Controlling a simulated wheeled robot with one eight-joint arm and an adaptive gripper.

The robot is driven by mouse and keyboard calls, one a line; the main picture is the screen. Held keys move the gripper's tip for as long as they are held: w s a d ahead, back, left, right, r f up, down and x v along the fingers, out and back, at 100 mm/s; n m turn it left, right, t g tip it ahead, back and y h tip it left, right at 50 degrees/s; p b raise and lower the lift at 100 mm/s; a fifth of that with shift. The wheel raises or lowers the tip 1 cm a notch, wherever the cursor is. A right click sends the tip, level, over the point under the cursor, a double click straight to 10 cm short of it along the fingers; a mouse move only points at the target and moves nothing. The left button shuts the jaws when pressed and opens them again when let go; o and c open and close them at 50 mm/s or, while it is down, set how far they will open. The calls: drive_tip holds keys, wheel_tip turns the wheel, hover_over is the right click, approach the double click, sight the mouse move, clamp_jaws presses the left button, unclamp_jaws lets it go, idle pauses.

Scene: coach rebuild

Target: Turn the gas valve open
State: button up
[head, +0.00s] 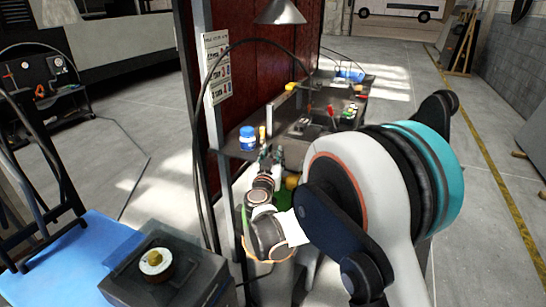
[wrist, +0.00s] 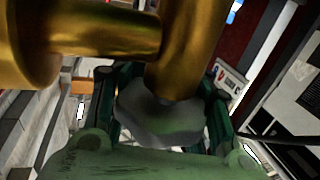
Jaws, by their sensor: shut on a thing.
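The gas valve shows close up in the wrist view, with a brass body (wrist: 110,35) and a brass stem running down into a grey, lobed knob (wrist: 160,125). My gripper (wrist: 160,105) has one dark green finger on each side of this knob and is shut on it. Finger contact is partly hidden behind the knob and stem.
The workbench (head: 236,152) carries a blue jar (head: 248,138) and several tools. A dark box (head: 170,280) with a yellow knob sits on a blue surface at front left. Open floor lies at right.

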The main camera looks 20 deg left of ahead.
drive_tip(key=shift+s+f, duration=0.1)
drive_tip(key=shift+s, duration=0.05)
drive_tip(key=o, duration=1.2)
drive_tip(key=shift+a, duration=0.1)
drive_tip(key=s+d, duration=0.2)
drive_tip(key=s, duration=0.9)
drive_tip(key=shift+s+d, duration=0.3)
